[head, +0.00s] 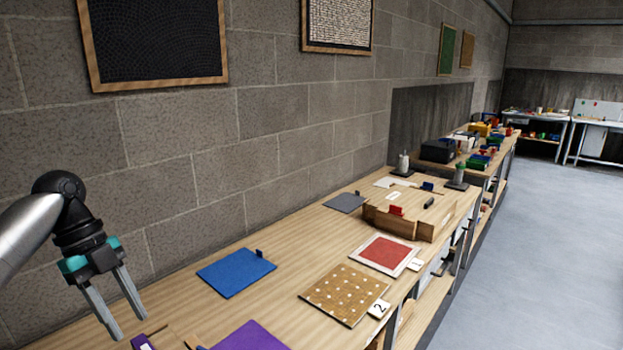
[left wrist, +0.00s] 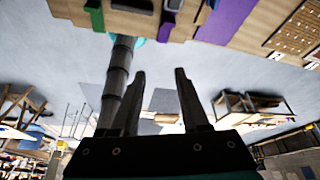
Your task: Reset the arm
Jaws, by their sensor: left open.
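My left gripper (head: 130,327) is in the lower left of the head view, above the near left end of the long wooden table (head: 215,250). Its two grey fingers are spread apart and point downward, with nothing between them. In the left wrist view the same open fingers (left wrist: 160,72) stand clear, with floor and table behind them. My right gripper shows in neither view.
On the table lie a blue panel (head: 236,272), a purple panel (head: 250,338), a dotted brown panel (head: 343,295) and a red panel (head: 386,254). A wooden box (head: 400,223) stands farther back. The block wall (head: 190,170) rises along the table's left side.

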